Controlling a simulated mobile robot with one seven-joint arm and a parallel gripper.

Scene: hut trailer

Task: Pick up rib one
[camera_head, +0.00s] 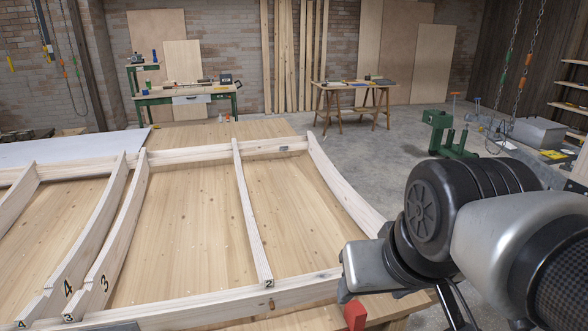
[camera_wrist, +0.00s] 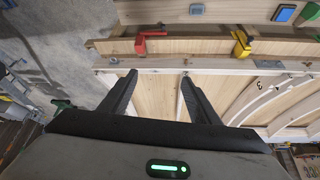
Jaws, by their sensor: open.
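A light wood frame with numbered ribs lies on a plank surface. Rib two (camera_head: 250,210), rib three (camera_head: 118,235) and rib four (camera_head: 85,245) stand across it, with painted numbers near their front ends. A curved pale rib (camera_head: 340,182) at the right end shows no readable number; it may be rib one. My arm hides its near end. In the wrist view my gripper (camera_wrist: 158,76) is open and empty, its fingers pointing at a frame rail (camera_wrist: 215,66). A pale upright (camera_wrist: 180,105) shows between them. I cannot tell whether they touch anything.
A red clamp (camera_wrist: 143,44) and a yellow clamp (camera_wrist: 242,46) sit by the rail. A green workbench (camera_head: 187,97) and a trestle table (camera_head: 353,95) stand behind.

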